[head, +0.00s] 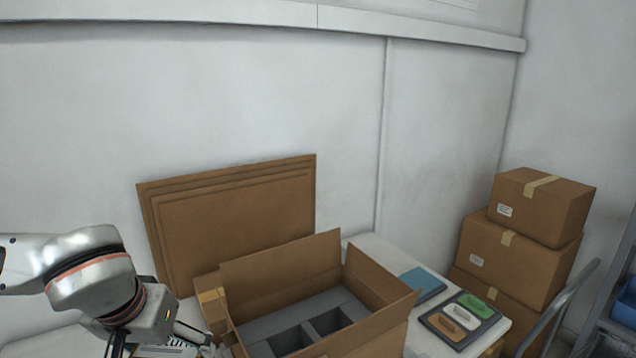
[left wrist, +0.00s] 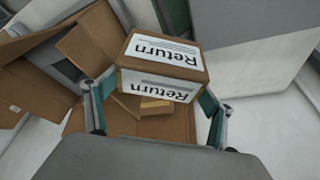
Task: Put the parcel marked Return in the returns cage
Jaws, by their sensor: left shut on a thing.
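The parcel marked Return (left wrist: 160,68) is a brown box with white labels reading "Return" on two faces. In the left wrist view it sits between the teal-padded fingers of my left gripper (left wrist: 155,104), which is shut on it. In the head view my left gripper (head: 170,343) is low at the left, beside the open carton, and its fingers are partly cut off by the bottom edge. I cannot clearly make out the held parcel there. I see no returns cage in either view. My right gripper is not in view.
An open carton (head: 372,328) with grey dividers stands on a white table (head: 372,246). A taped brown box (head: 211,296) is beside it, flat cardboard (head: 235,215) behind. A tray (head: 460,320) and blue folder (head: 423,284) lie right. Stacked boxes (head: 520,246) and a hand truck (head: 560,310) stand further right.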

